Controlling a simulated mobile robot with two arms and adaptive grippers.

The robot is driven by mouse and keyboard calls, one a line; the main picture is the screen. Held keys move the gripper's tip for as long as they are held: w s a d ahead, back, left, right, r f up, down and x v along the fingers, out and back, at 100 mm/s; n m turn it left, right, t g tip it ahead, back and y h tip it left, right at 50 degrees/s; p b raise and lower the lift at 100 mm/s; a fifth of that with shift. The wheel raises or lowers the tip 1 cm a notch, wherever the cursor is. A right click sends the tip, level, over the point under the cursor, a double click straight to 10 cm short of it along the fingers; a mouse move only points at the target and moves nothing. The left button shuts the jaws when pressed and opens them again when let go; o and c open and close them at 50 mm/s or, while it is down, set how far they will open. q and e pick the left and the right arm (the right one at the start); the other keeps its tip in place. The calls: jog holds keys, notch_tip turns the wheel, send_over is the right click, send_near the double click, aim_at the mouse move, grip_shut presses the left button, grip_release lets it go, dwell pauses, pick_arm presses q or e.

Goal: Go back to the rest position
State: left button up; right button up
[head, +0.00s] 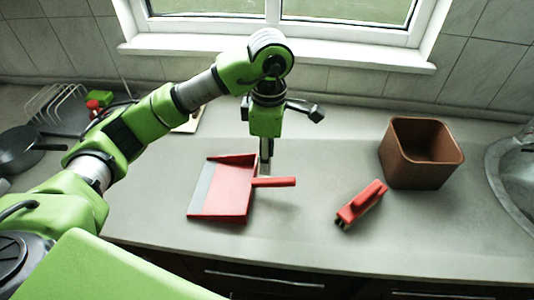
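My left arm reaches in from the left and its gripper (265,172) points down at the right edge of a red dustpan (232,190), just behind where its handle joins. The fingers show edge-on, so I cannot tell whether they are open or touch the dustpan. The dustpan lies on the counter with its grey lip to the left and its handle to the right. A red brush (362,203) lies apart from it, farther right. My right gripper is not in view.
A brown, open-topped square bin (422,155) stands at the back right, beside a metal sink (515,180). A dark pan (22,148) and a wire rack (55,108) are at the far left. The window sill (280,50) runs behind. The grey counter (420,235) is clear at the front right.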

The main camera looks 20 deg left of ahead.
pick_arm(q)
jog(key=shift+r, duration=0.75)
jog(key=shift+r, duration=0.1)
